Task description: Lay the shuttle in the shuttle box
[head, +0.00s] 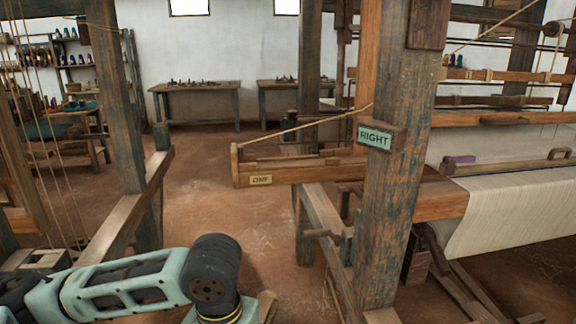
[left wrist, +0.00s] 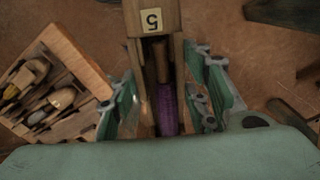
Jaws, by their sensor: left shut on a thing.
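In the left wrist view, my left gripper (left wrist: 163,100) is shut around a wooden shuttle (left wrist: 160,62). The shuttle has a purple yarn pirn in its slot and a label "5" at its far end. The fingers lie on both its sides. In the head view my left arm is at the bottom left, and its gripper and the shuttle are out of sight. A long wooden box (head: 305,174) labelled "ONE", apparently the shuttle box, juts left from the loom post in the middle. A cord runs above it. My right gripper is not in view.
A wooden tray with several shuttles (left wrist: 85,65) is beside the held one. A thick post (head: 392,210) with a "RIGHT" sign (head: 374,136) stands by the box. Woven cloth (head: 515,200) is at right. The floor (head: 200,195) left of the box is open.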

